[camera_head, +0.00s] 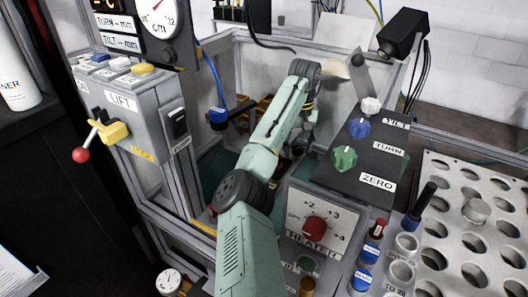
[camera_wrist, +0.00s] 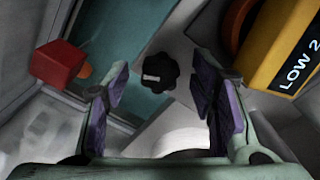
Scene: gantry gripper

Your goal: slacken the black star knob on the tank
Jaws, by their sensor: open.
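The black star knob (camera_wrist: 160,73) shows in the wrist view, dark and lobed with a pale bar mark on its face. It appears to sit on a grey surface beside a teal panel (camera_wrist: 122,48). I cannot tell which surface belongs to the tank. My gripper (camera_wrist: 161,82) is open, its purple pads left and right of the knob in the picture. The knob shows beyond and between the fingertips, with no visible contact. In the head view my arm reaches into the framed bay, and I cannot make out the knob there.
In the wrist view a red block (camera_wrist: 57,65) lies left and a yellow housing marked LOW 2 (camera_wrist: 285,50) stands right, near the fingers. In the head view the LIFT box (camera_head: 135,108) stands left of my arm, and the ZERO panel (camera_head: 358,165) and red heater knob (camera_head: 314,228) right.

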